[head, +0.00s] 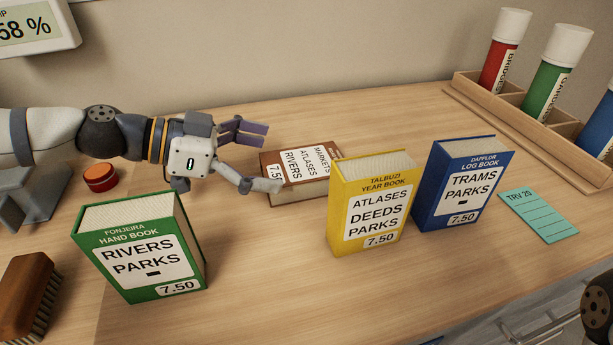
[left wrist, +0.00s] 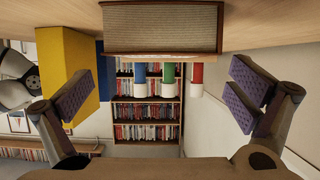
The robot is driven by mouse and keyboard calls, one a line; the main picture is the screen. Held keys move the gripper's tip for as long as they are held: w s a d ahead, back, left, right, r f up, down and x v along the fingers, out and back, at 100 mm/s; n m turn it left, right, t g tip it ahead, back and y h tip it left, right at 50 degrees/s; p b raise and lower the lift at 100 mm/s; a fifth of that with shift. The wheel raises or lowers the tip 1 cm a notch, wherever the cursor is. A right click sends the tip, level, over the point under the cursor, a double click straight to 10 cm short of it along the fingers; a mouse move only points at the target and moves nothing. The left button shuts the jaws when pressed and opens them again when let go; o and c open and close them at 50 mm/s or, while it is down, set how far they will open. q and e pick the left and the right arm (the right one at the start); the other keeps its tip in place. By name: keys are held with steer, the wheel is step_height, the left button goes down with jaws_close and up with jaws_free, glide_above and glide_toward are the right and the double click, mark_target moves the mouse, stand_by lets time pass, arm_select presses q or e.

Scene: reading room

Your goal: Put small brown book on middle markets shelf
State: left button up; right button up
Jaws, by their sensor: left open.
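The small brown book (head: 309,168) lies on the table, its white label reading Markets, Atlases, Rivers. In the left wrist view its page block (left wrist: 160,28) hangs at the top, as that picture is upside down. My left gripper (head: 272,157) is open and empty, low over the table at the book's left end, fingers pointing at it. One finger overlaps the book's near left corner in the head view. In the left wrist view the open fingers (left wrist: 165,88) stand wide on either side of the book. No Markets shelf can be made out. My right gripper is out of view.
A yellow book (head: 374,205) stands just right of the brown one, with a blue book (head: 461,185) beyond it. A green book (head: 143,250) stands at front left. A wooden rack (head: 562,141) holds coloured tubes. A bookcase (left wrist: 147,112) shows far off.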

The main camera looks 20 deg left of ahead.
mark_target(301, 163)
arm_select(q)
steer(key=b+x, duration=0.1)
steer(key=x, duration=0.4)
steer(key=shift+a+f, duration=0.1)
steer(key=shift+w, duration=0.1)
